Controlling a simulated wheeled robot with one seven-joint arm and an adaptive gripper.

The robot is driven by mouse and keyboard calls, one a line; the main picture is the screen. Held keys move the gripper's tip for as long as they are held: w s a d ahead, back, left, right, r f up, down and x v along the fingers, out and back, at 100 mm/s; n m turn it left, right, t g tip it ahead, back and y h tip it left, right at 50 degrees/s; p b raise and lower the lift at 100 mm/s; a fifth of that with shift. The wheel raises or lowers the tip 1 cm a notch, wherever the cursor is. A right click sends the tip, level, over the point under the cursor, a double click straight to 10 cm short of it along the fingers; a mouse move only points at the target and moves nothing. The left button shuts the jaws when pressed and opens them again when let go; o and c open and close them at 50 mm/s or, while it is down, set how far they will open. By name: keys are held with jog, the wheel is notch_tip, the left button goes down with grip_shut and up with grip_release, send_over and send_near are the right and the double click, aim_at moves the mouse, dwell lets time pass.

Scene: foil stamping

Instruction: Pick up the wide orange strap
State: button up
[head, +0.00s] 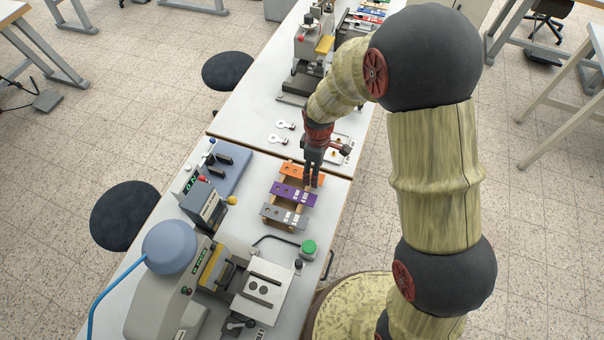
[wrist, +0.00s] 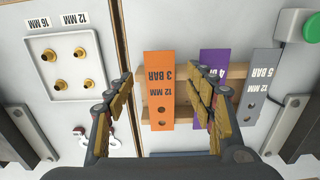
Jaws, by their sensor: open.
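The wide orange strap (wrist: 159,92) lies on a wooden rack (wrist: 238,72), marked "12 MM 3 BAR" with two holes. In the head view the orange strap (head: 295,170) is at the far end of the rack, partly behind my gripper (head: 312,182). In the wrist view my gripper (wrist: 164,85) is open and empty, one finger on each side of the orange strap. The right finger overlaps the purple strap (wrist: 207,62). I cannot tell how high the fingertips are above the rack. The grey strap (wrist: 257,85) lies beyond the purple one.
A white plate with brass pegs (wrist: 75,68) lies left in the wrist view. A green button (head: 308,248) and a stamping machine (head: 170,285) stand nearer in the head view. Another press (head: 312,45) stands farther back. A table seam runs beside the rack.

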jog(key=shift+f, duration=1)
jog(key=shift+f, duration=0.15)
jog(key=shift+c, duration=1)
jog(key=c, duration=0.8)
jog(key=shift+c, duration=0.2)
